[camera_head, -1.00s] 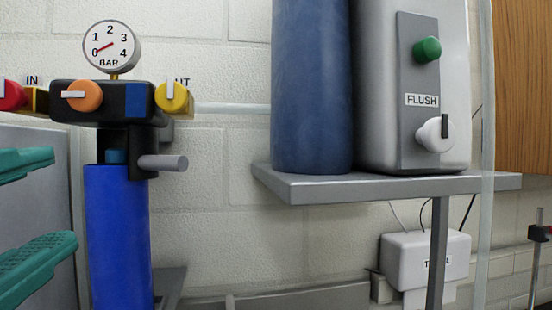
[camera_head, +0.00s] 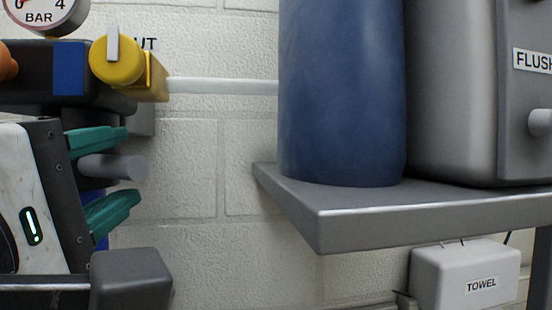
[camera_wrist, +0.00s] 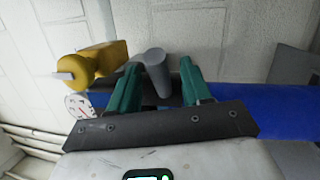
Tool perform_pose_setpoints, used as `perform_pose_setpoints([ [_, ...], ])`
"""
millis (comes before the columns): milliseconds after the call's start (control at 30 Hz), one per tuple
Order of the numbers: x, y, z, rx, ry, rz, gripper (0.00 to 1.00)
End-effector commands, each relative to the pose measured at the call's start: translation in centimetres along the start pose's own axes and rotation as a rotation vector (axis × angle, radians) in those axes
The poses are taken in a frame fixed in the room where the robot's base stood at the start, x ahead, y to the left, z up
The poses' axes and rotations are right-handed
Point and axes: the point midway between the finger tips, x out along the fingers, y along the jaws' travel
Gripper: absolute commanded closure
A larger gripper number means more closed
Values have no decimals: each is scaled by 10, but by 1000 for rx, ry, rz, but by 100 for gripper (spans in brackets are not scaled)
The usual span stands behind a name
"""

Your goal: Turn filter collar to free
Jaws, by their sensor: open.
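The filter collar's grey lever (camera_head: 115,167) sticks out to the right under the black filter head (camera_head: 25,75), about level. In the wrist view the lever (camera_wrist: 158,72) stands between the two teal fingers of my gripper (camera_wrist: 160,66), with gaps on both sides. My gripper (camera_head: 130,166) is open, one finger above the lever and one below it. The collar itself and most of the blue filter housing (camera_wrist: 245,112) are hidden behind my gripper in the head view; the housing shows to the right in the wrist view.
A yellow outlet valve (camera_head: 118,62) sits just above the lever, with a pale pipe (camera_head: 222,87) running right. A grey shelf (camera_head: 400,215) with a blue cylinder (camera_head: 342,95) stands to the right. A towel box (camera_head: 465,278) hangs below. Bare wall lies between.

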Motion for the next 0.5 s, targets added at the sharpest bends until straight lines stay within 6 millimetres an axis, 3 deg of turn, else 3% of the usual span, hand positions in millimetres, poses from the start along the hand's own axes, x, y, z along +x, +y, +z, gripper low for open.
perform_pose_setpoints([
  [200, 29, 0, 0, 0, -1, 0, 52],
  [500, 39, 0, 0, 0, 0, 0, 52],
])
